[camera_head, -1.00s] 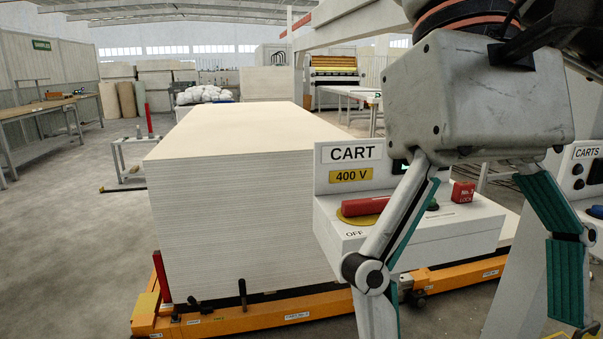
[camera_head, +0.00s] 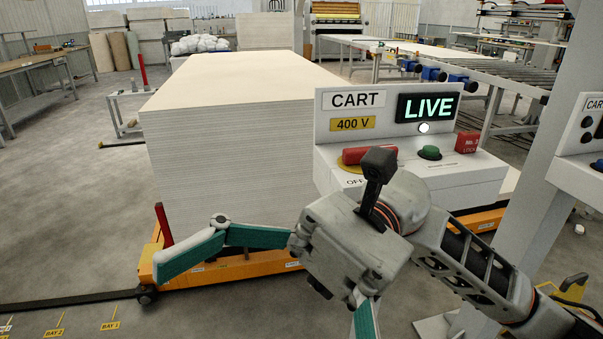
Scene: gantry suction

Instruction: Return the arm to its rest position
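My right gripper (camera_head: 265,300) hangs in front of the white cart control box (camera_head: 462,188), low in the picture. Its teal-padded fingers are spread wide with nothing between them; the nearer finger runs off the bottom edge. Its arm (camera_head: 470,265) comes in from the lower right. The gripper is apart from the box's switch, a red handle (camera_head: 360,155) on a yellow plate, though its camera-like top part stands in front of the handle's right end. A display (camera_head: 428,107) reads LIVE in green. My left gripper is not in view.
A tall stack of pale boards (camera_head: 225,150) stands on an orange cart (camera_head: 200,275) behind the gripper. A green button (camera_head: 429,152) and a red lock block (camera_head: 467,145) sit on the box. A grey post (camera_head: 565,150) and a second box stand at right. Floor at left is open.

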